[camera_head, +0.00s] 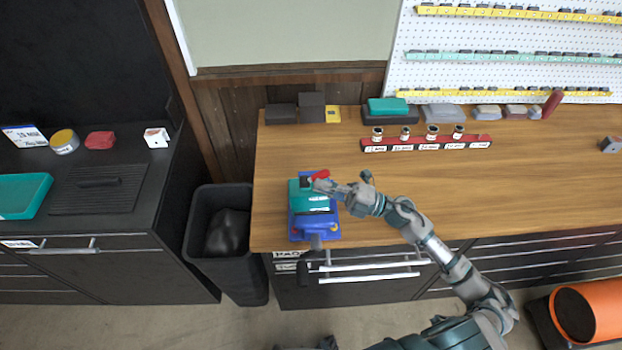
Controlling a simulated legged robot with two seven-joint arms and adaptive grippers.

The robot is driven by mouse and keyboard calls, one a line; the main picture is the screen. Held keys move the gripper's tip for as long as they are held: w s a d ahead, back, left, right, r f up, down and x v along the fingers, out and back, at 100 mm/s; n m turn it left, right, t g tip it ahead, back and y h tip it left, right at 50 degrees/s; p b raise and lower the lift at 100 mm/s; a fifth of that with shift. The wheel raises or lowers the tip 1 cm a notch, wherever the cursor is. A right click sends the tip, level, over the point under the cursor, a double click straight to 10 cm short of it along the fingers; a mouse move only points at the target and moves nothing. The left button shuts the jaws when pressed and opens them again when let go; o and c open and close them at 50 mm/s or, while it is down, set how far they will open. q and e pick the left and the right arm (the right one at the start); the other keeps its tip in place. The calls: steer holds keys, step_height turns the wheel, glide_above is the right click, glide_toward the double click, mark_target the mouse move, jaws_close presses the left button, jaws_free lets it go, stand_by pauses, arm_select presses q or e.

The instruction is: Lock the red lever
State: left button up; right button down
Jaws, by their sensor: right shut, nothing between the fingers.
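The red lever (321,174) shows as a small red piece at the top of a teal and blue device (315,222). The device stands on the wooden worktop near its left front corner. My right gripper (321,185) is shut and empty, with its fingertips at the device's upper right, close beside the lever. I cannot tell whether they touch it. The gripper hides part of the device's top and perhaps part of the lever. My left gripper is not in view.
A red rack with several small jars (425,143) stands at the back of the wooden worktop (540,190). Boxes line the wall behind. A dark bin (200,225) stands left of the worktop, beside a black counter (130,215). An orange cylinder (590,312) lies at lower right.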

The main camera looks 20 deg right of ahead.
steer(key=shift+s+d+f, duration=0.15)
steer(key=shift+d+f, duration=0.1)
steer(key=shift+d, duration=0.25)
steer(key=v, duration=1.1)
steer(key=shift+a, duration=0.15)
